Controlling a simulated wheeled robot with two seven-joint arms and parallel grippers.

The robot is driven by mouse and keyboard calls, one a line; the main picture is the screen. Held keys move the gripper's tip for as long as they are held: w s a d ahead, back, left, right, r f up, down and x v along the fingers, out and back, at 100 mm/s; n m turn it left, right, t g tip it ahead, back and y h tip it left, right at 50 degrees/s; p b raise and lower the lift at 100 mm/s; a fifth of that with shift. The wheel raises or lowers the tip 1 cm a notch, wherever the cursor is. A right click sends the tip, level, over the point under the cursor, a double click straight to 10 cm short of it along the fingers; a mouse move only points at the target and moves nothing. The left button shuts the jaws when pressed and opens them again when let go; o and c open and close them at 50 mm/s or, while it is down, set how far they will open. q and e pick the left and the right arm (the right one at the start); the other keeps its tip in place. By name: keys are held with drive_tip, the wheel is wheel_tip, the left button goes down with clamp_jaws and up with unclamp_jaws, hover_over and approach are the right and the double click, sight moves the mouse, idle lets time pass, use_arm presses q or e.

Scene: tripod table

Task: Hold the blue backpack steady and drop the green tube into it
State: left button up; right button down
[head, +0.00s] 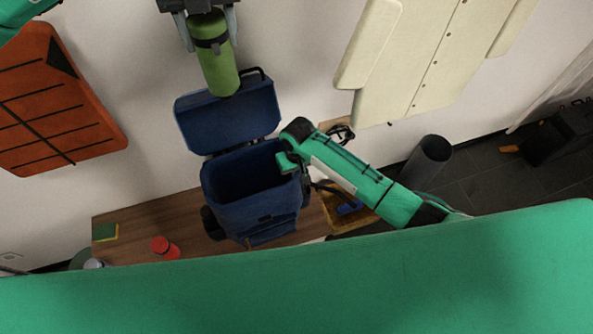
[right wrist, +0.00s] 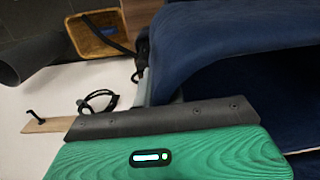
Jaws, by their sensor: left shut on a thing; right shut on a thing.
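The blue backpack (head: 262,214) stands upright on the wooden table with its lid flap folded open toward the wall, and its dark inside shows. The green tube (head: 219,70) hangs from my left gripper (head: 209,32), which is shut around its upper part. The tube's lower end overlaps the open flap in the head view, and it is apart from the opening. My right gripper (head: 291,162) is shut on the right edge of the backpack's opening; its fingertips are partly hidden. In the right wrist view the backpack's blue fabric (right wrist: 215,38) fills the upper right.
The wooden table (head: 190,215) holds a red object (head: 165,248) and a green-yellow block (head: 105,232) at left. A yellow-brown tray (head: 345,218) lies right of the backpack. A dark cylinder (head: 428,160) stands farther right. Orange (head: 55,105) and cream (head: 420,60) panels are near the wall.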

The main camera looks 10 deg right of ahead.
sight(226, 90)
use_arm(q)
drive_tip(key=shift+f, duration=6.45)
drive_tip(key=o, duration=1.3)
drive_tip(key=shift+c, duration=0.2)
wheel_tip(226, 90, up, 12)
use_arm(e)
drive_tip(key=c, duration=1.4)
unclamp_jaws()
drive_tip(key=shift+r, duration=0.15)
